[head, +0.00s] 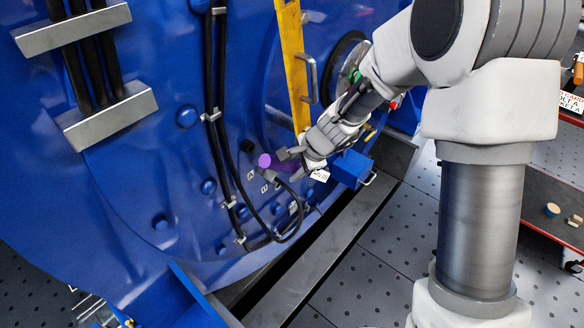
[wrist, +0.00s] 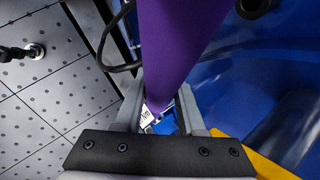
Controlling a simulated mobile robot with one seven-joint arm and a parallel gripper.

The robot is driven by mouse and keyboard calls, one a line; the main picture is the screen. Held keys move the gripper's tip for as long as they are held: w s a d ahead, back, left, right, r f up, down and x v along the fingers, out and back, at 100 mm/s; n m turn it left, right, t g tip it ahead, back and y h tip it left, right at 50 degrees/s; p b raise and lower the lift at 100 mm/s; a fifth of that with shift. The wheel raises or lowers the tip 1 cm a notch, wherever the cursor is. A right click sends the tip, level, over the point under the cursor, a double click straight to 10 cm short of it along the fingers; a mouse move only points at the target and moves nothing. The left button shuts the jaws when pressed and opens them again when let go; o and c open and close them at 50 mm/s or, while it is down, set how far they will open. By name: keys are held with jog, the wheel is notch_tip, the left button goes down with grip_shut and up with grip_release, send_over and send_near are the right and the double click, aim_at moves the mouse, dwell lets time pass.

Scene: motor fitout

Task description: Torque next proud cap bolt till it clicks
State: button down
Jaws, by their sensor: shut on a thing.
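My gripper (head: 291,159) is in front of the blue motor housing (head: 150,165). It is shut on a purple cylindrical piece (head: 268,160), whose round end shows to the left of the fingers. In the wrist view the purple piece (wrist: 178,42) is large and runs up out of the picture from between the fingers of my gripper (wrist: 162,100). Domed blue bolt heads (head: 187,116) are spread over the housing, with another lower down (head: 208,187). I cannot tell which bolt stands proud, or whether the purple piece touches one.
Black cables (head: 215,105) run down the housing and loop below my gripper. A black round fitting (head: 247,145) is left of the purple piece. A yellow bar (head: 293,65) stands above, and a blue box with a handle (head: 350,168) is at right. Dotted floor (head: 350,275) lies open below.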

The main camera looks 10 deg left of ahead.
jog(key=shift+w+r, duration=0.15)
jog(key=shift+r, duration=0.15)
jog(key=shift+w+d+r+g+y+p, duration=0.4)
jog(key=shift+r+p, duration=0.35)
jog(key=shift+p, duration=0.65)
jog(key=shift+w+d+r+m+p, duration=0.25)
jog(key=shift+w+m+p, duration=0.05)
jog(key=shift+w+p, duration=0.15)
jog(key=shift+d, duration=0.1)
jog(key=shift+s+d+f+b, duration=0.15)
jog(key=shift+s+d+b, duration=0.1)
jog(key=shift+d, duration=0.15)
jog(key=shift+s+d+f+b, duration=0.1)
jog(key=shift+d+b, duration=0.15)
jog(key=shift+d, duration=0.15)
jog(key=shift+g, duration=0.3)
jog(key=shift+s+d+f+b, duration=0.1)
jog(key=shift+s+d+b, duration=0.9)
jog(key=shift+s+d, duration=0.85)
